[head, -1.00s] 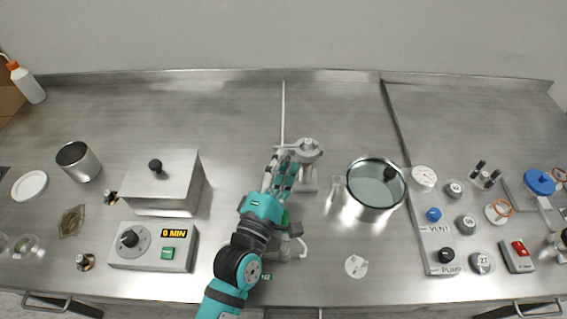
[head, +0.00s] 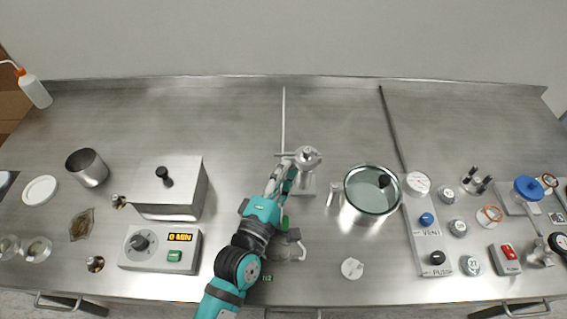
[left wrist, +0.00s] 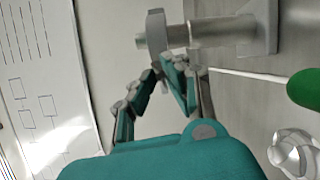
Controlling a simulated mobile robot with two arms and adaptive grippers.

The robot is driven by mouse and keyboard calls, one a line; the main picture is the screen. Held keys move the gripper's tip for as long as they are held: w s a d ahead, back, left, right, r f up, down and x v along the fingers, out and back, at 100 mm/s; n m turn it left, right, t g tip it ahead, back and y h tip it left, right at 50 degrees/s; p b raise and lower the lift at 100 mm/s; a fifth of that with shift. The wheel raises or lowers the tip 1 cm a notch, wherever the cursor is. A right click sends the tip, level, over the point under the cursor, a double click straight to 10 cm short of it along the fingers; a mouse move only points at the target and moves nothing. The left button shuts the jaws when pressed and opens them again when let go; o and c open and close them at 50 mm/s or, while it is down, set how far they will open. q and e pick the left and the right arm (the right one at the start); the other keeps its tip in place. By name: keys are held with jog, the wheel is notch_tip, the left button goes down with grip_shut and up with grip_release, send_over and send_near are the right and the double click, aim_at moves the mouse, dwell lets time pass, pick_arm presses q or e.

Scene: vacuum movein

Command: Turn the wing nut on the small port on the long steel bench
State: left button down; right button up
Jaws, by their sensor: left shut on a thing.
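The small port (head: 308,180) is a grey metal fitting on a short post, standing mid-bench on the long steel bench (head: 230,110). A clamp with a flat wing-like piece, the wing nut (left wrist: 156,33), shows at the top of the left wrist view. My left gripper (head: 284,169) reaches in from the front left, at the left side of the port. In the left wrist view its fingertips (left wrist: 167,64) are close together at the lower end of the wing nut and shut on it. The fingers partly hide the contact. My right gripper is not in view.
A green-handled valve (head: 285,222) stands just in front of the port, close under my left arm. A glass-lidded pot (head: 369,205) is to the right. A lidded steel box (head: 166,190) and timer unit (head: 160,250) are to the left. The bench behind the port is mostly clear.

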pick_arm(q)
jog(key=shift+r+m+g+y+p, duration=0.15)
jog(key=shift+m+g+p, duration=0.3)
jog(key=shift+m+p, duration=1)
jog(key=shift+f+m+g+y+p, duration=0.1)
jog(key=shift+m+g+y+p, duration=0.35)
jog(key=shift+p, duration=1.7)
jog(key=shift+m, duration=0.4)
jog(key=c, duration=1.4)
grip_release()
jog(key=v, duration=1.2)
